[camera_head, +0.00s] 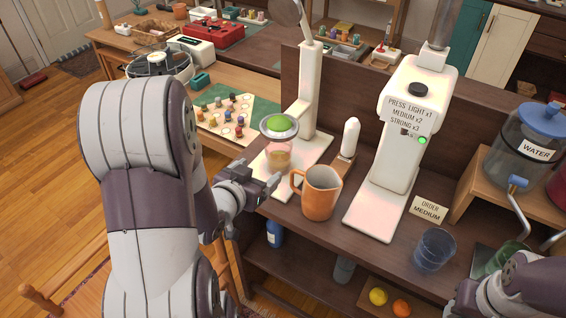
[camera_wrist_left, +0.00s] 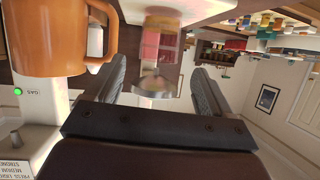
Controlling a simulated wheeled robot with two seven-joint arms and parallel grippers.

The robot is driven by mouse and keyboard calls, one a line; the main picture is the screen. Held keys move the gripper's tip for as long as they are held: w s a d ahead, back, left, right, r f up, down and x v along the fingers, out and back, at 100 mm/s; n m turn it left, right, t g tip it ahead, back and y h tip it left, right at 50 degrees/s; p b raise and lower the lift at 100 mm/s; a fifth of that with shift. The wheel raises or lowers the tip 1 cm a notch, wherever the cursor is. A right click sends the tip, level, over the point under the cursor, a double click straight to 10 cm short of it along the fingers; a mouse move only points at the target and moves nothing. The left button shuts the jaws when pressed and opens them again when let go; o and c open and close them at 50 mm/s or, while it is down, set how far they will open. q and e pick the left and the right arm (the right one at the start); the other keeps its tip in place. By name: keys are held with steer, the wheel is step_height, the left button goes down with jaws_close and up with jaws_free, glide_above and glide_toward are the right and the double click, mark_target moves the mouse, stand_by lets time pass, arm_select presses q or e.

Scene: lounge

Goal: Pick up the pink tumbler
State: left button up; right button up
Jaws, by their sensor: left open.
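The pink tumbler (camera_head: 278,158) stands on the white base of a tall press, below a metal bowl holding a green fruit (camera_head: 279,124). It looks pale peach in the head view and pinker in the left wrist view (camera_wrist_left: 160,45), which is upside down. My left gripper (camera_head: 262,181) is open and empty, in front of the tumbler and apart from it. In the wrist view, the tumbler lies between the lines of its two fingers (camera_wrist_left: 158,82), beyond the tips. My right arm enters at the lower right; its jaws cannot be made out.
An orange pitcher (camera_head: 321,192) stands close to the right of my left gripper. The white press (camera_head: 310,90) rises behind the tumbler.

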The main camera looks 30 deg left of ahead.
mark_target(273, 161)
arm_select(q)
steer(key=x, duration=0.7)
steer(key=shift+w+f, duration=0.2)
steer(key=x, duration=0.5)
steer(key=shift+f, duration=0.25)
steer(key=shift+s+r, duration=0.1)
steer(key=shift+s, duration=0.05)
steer(key=shift+c, duration=0.7)
steer(key=c, duration=0.8)
steer(key=shift+r, duration=0.1)
